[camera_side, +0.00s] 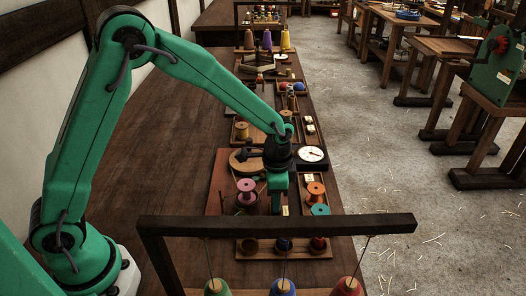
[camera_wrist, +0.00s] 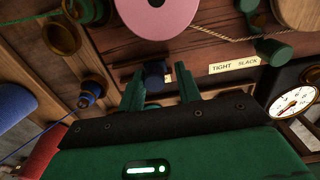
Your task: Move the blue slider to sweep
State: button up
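A dark blue knob (camera_wrist: 155,73), which looks like the blue slider, shows between my fingers in the wrist view, nearer the left finger. A small pale label piece shows beside it; its words are hidden, and I cannot read "sweep". My gripper (camera_wrist: 160,88) has its two green fingers apart, with a gap right of the knob. It does not look clamped. In the side view my gripper (camera_side: 278,205) points down low over the board (camera_side: 217,190), between the pink spool (camera_side: 247,189) and the orange spool (camera_side: 316,189). The slider is not distinguishable there.
A "TIGHT SLACK" label (camera_wrist: 234,65) and a green knob (camera_wrist: 272,51) lie right of my fingers. A dial (camera_side: 312,154) stands behind my gripper. A dark wooden bar (camera_side: 290,224) with hanging threads crosses in front. A teal spool (camera_side: 320,210) is close on the right.

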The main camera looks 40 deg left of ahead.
jog(key=shift+s+d, duration=0.15)
dwell(0.6)
jog(key=shift+r, duration=0.15)
jog(key=shift+r, duration=3.3)
jog(key=shift+r, duration=0.1)
jog(key=shift+s+a+r, duration=0.2)
jog(key=shift+a+r, duration=0.05)
jog(key=shift+r, duration=0.2)
jog(key=s+a+r+n+t, duration=0.35)
jog(key=s+a+r, duration=0.4)
jog(key=r, duration=0.25)
jog(key=s+a+r+n+t, duration=0.1)
jog(key=s+a+n, duration=0.1)
jog(key=s, duration=0.4)
jog(key=s+a+r+n+t, duration=0.1)
jog(key=s+a+r+n, duration=0.1)
jog(key=s, duration=0.4)
jog(key=shift+s+a+n, duration=0.15)
jog(key=shift+s+n, duration=0.05)
jog(key=shift+n, duration=0.55)
